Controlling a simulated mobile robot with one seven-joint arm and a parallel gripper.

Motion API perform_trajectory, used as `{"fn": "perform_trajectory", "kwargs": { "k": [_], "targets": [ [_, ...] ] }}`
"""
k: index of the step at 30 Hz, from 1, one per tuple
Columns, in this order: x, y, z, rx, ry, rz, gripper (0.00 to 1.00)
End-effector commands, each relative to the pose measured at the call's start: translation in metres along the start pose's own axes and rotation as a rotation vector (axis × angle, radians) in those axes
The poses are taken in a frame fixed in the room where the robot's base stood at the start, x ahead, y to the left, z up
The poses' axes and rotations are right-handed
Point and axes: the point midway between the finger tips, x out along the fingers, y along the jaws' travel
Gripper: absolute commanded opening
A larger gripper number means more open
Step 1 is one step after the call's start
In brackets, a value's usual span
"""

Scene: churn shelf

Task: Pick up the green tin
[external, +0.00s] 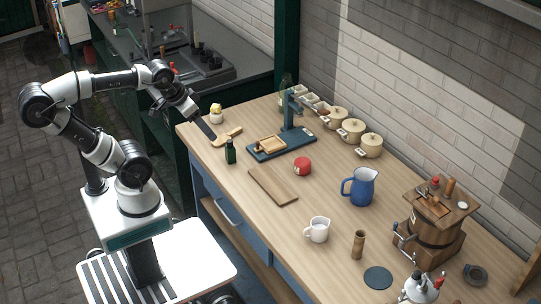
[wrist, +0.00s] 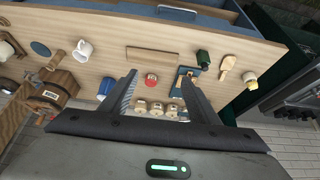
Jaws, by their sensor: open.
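The green tin (external: 230,152) is a small, dark, upright container near the front edge of the wooden counter, left of the middle. In the wrist view the green tin (wrist: 203,59) shows at the upper right, beyond and right of my fingers. My gripper (external: 208,132) is at the counter's left end in the external view, up and to the left of the tin. The wrist view shows my gripper (wrist: 159,76) with its two fingers wide apart and nothing between them. The fingers and the tin are apart.
A wooden paddle (external: 227,136) and a yellow-topped pot (external: 215,114) are close to the tin. A blue jug (external: 360,187) and white mug (external: 317,229) stand farther right.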

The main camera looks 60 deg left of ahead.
Motion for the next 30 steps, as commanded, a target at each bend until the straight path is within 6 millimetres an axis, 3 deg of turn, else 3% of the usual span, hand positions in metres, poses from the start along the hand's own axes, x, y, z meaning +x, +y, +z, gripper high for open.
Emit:
{"fn": "perform_trajectory", "kwargs": {
  "k": [6,10,16,21,27,30],
  "targets": [
    [0.0,-0.002,-0.003,-0.038,-0.009,0.002,0.55],
    [0.005,-0.013,-0.021,-0.279,-0.068,0.002,0.55],
    [0.037,-0.061,-0.063,-1.029,-0.218,-0.102,0.55],
    [0.087,-0.101,-0.087,-1.725,-0.28,-0.271,0.55],
    [0.148,-0.147,-0.102,-2.439,-0.216,-0.528,0.55],
    [0.17,-0.165,-0.103,-2.674,-0.148,-0.631,0.55]
  ]
}}
